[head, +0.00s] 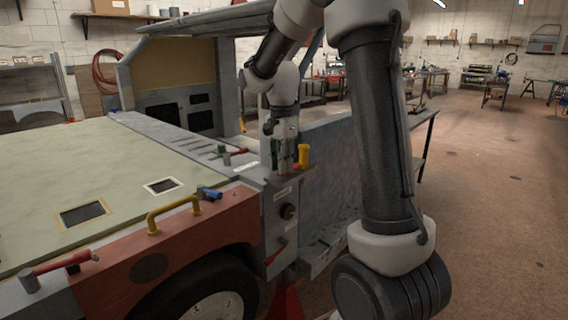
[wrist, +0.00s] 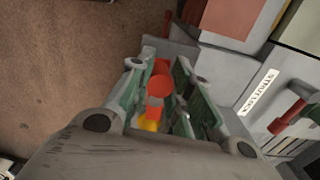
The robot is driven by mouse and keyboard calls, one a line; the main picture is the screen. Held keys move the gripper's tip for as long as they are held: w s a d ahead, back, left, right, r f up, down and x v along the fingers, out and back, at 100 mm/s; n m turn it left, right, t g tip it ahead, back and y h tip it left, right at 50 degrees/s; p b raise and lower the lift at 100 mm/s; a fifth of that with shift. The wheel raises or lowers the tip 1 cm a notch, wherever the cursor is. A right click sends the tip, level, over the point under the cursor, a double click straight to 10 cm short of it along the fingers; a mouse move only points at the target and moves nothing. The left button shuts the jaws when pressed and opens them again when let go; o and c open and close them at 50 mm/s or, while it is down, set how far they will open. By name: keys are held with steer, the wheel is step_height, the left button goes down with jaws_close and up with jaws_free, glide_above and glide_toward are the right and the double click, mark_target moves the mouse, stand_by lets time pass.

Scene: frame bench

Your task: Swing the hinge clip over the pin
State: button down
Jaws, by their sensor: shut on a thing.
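My gripper (head: 284,163) is at the corner post of the vehicle frame in the head view, pointing down. In the wrist view its green-lined fingers (wrist: 167,100) are closed around an orange-red part (wrist: 160,86) with a round end, which looks like the hinge clip. A little yellow (wrist: 149,124) shows below that part, between the fingers. In the head view an upright yellow piece (head: 303,155) stands just right of the fingers. I cannot tell whether it is the pin, nor whether the clip touches a pin; the fingers hide the contact.
A red-handled lever (head: 235,154) lies on the grey ledge left of the gripper. A yellow grab handle (head: 166,214), a blue fitting (head: 209,193) and another red lever (head: 62,265) sit along the near edge. Open floor (head: 490,200) lies to the right.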

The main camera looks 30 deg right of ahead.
steer(key=shift+w+m, duration=0.15)
steer(key=shift+m, duration=0.15)
steer(key=c, duration=1.3)
jaws_free()
steer(key=shift+o, duration=0.2)
step_height(320, 180, up, 12)
